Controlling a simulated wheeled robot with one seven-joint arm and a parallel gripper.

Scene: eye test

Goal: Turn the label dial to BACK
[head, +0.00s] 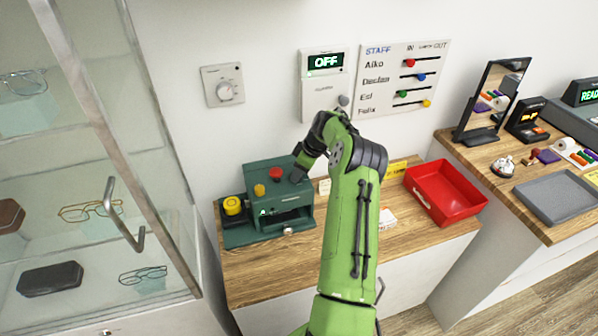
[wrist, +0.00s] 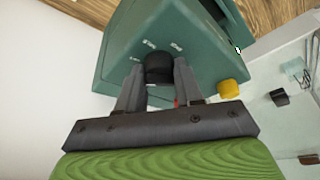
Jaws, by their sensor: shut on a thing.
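The green label machine (head: 279,204) stands on the wooden counter; its green casing fills the upper middle of the wrist view (wrist: 205,55). The black label dial (wrist: 158,68) sits on the casing, between my fingertips. Small white words are printed around it, too small and tilted to read. I cannot tell which word the dial points at. My gripper (wrist: 158,78) is shut on the dial, one finger on each side. In the head view my gripper (head: 301,170) reaches down to the machine's right side, and the dial is hidden there.
The machine carries a red button (head: 276,173), a yellow button (head: 259,190) and a yellow roll (head: 232,205). A red tray (head: 447,192) stands right of my arm. A glass cabinet (head: 130,140) is close on the left. A wall switch panel (head: 323,80) reads OFF.

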